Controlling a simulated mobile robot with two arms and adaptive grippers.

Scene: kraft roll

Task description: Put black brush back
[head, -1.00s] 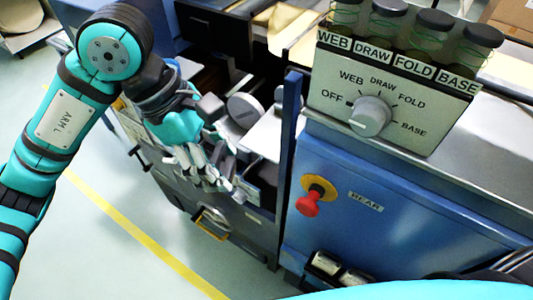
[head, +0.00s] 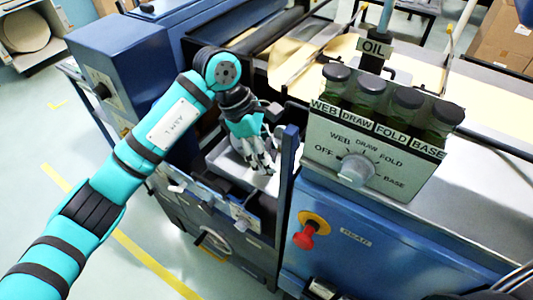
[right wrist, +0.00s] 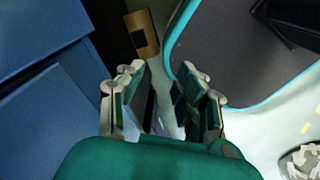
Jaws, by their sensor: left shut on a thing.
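My left gripper (head: 262,160) reaches into the open bay of the blue machine, left of a dark blue post, with its fingers pointing down over a pale tray (head: 226,162). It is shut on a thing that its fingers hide. I cannot make out the black brush clearly in either view. My right gripper (right wrist: 163,105) shows in the right wrist view with its fingers apart and nothing seen between them.
A control box (head: 372,165) with a selector knob stands right of the post, with several dark-lidded jars (head: 378,106) behind it. A red knob (head: 304,237) sticks out of the front panel. Pale kraft paper (head: 465,92) lies behind. Floor at left is clear.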

